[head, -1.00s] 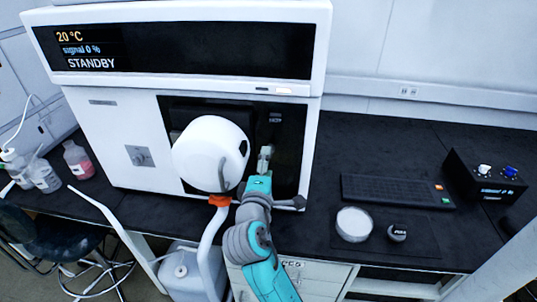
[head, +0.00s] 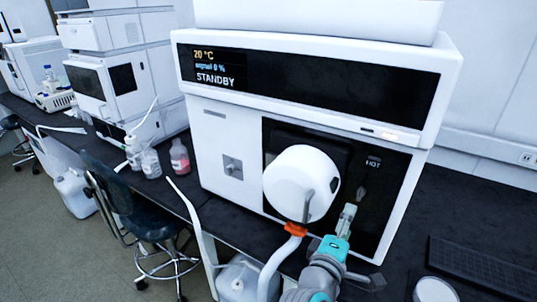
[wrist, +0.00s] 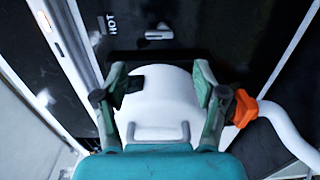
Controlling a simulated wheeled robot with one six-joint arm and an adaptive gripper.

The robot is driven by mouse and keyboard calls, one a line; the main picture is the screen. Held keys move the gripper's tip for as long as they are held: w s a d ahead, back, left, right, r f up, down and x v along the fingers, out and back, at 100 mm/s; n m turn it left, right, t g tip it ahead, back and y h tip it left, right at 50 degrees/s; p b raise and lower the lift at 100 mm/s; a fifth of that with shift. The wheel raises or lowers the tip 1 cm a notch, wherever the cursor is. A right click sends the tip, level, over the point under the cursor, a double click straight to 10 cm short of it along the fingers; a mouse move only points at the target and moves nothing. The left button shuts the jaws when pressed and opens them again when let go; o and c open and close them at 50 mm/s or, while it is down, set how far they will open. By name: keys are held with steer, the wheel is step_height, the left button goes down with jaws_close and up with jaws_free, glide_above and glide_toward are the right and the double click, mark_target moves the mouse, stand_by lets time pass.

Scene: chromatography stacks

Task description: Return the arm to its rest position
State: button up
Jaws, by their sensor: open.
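My gripper (head: 346,218) is in front of the black front panel of the white instrument (head: 222,135), just right of and below the white round housing (head: 298,180) in the head view. In the wrist view my gripper (wrist: 160,70) is open, with its two green fingers spread. The white housing (wrist: 165,95) with its grey bar handle (wrist: 158,131) appears between the fingers. I cannot tell whether either finger touches it. The instrument's display (head: 218,67) reads 20 °C, signal 0 % and STANDBY.
A white hose with an orange collar (head: 295,230) hangs from the housing, close to my arm. Bottles (head: 151,163) stand left on the black bench, with a dark chair (head: 135,205) in front.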

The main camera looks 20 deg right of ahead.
steer(key=s+a+f+t+y, duration=0.1)
steer(key=s+a+f+y, duration=0.25)
steer(key=f, duration=0.25)
steer(key=s+a+f+n+t+y, duration=0.1)
steer(key=s+a+f+y, duration=0.25)
steer(key=f, duration=0.25)
steer(key=s+a+f+t+y, duration=0.1)
steer(key=s+a+f+y, duration=0.2)
steer(key=s+f, duration=0.25)
steer(key=s+a+m+y, duration=0.2)
steer(key=s+m, duration=0.2)
steer(key=s, duration=0.6)
steer(key=s+a+m+y, duration=0.2)
steer(key=s+m, duration=0.2)
steer(key=s, duration=0.7)
steer(key=shift+a+r+m+t, duration=0.25)
steer(key=shift+m+t, duration=0.15)
steer(key=shift+s, duration=0.1)
